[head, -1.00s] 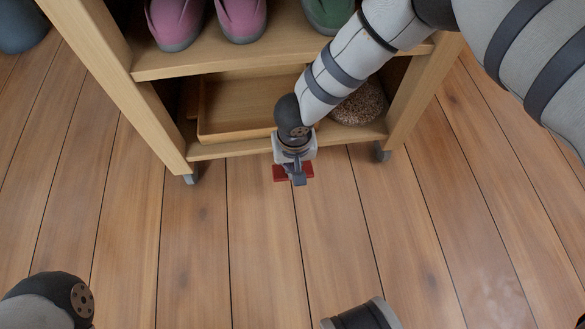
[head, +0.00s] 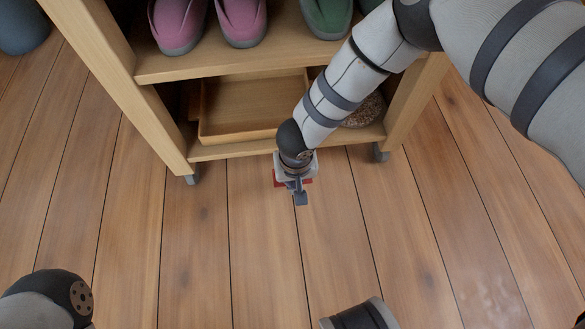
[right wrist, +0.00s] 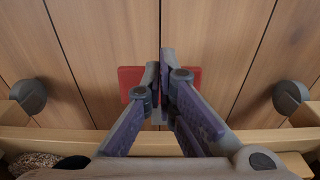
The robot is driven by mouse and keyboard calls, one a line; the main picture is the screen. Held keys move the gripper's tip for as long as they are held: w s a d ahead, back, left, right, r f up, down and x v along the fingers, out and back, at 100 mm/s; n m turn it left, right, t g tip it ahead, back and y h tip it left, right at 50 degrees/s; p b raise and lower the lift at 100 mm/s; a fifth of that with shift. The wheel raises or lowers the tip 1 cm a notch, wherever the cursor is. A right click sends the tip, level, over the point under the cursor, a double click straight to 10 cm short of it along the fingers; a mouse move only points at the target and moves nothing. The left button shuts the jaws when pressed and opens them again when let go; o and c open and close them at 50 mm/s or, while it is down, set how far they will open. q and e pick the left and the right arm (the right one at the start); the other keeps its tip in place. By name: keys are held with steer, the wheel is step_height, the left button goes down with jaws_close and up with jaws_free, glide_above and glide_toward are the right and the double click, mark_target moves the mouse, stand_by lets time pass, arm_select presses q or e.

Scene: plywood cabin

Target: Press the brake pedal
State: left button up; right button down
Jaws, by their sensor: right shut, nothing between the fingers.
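The red brake pedal (head: 279,178) is at the front lower edge of the wooden shelf cart, between its front wheels. My right gripper (head: 301,198) is shut and empty, over the pedal's middle and hiding most of it. Its fingertips reach past the pedal on the floor side. In the right wrist view, the red pedal (right wrist: 130,83) shows on both sides of my shut fingers (right wrist: 165,70). I cannot tell whether the fingers touch it. My left gripper is not in view.
The wooden cart (head: 158,125) has dark casters (head: 381,153) at its front corners. Pink shoes (head: 180,25) and a green shoe (head: 326,15) stand on the upper shelf. A wooden tray (head: 240,105) and a speckled brown thing (head: 366,110) are below. The plank floor (head: 250,245) in front is clear.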

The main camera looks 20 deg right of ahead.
step_height(320, 180, up, 12)
steer(key=s, duration=0.1)
steer(key=shift+a, duration=0.2)
stand_by(0.3)
